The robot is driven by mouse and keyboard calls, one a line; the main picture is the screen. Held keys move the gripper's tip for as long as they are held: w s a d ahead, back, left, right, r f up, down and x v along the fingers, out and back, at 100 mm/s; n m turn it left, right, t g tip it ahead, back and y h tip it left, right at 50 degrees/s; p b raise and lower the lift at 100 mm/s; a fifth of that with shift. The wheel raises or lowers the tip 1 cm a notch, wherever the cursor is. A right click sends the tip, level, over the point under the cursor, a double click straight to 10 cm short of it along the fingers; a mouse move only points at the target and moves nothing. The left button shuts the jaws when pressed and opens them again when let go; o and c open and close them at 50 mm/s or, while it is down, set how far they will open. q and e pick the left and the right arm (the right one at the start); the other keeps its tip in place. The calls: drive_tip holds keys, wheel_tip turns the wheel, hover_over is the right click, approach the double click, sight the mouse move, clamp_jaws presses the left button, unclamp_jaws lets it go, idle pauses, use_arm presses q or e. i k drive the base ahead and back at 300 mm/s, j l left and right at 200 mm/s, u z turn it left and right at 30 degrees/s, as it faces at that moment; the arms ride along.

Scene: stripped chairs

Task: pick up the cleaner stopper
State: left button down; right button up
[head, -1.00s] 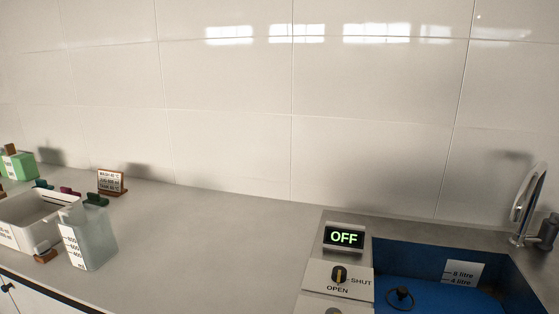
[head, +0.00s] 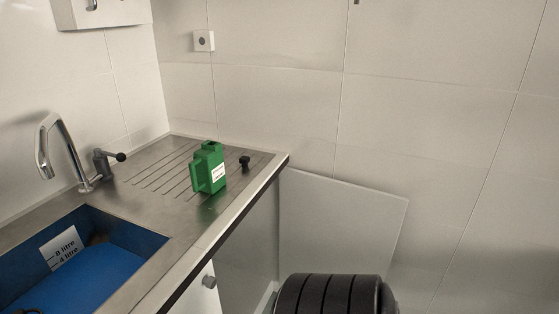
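A small black stopper-like piece (head: 244,163) stands on the steel draining board, right of a green jug (head: 209,168). I cannot tell from a label whether it is the cleaner stopper. The green jug stands upright with a handle on its left side and a white label too small to read. Neither of my grippers is in the head view.
A steel tap (head: 62,150) with a black-knobbed lever (head: 107,162) stands behind the blue sink (head: 95,280) at left. The grooved draining board (head: 155,172) ends at a front edge. A dark ribbed rounded thing (head: 330,295) stands at the bottom. A pale panel (head: 340,230) leans on the wall.

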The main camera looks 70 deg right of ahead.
sight(243, 161)
drive_tip(key=z, duration=2.1)
drive_tip(key=i+z, duration=0.25)
drive_tip(key=k+l, duration=0.05)
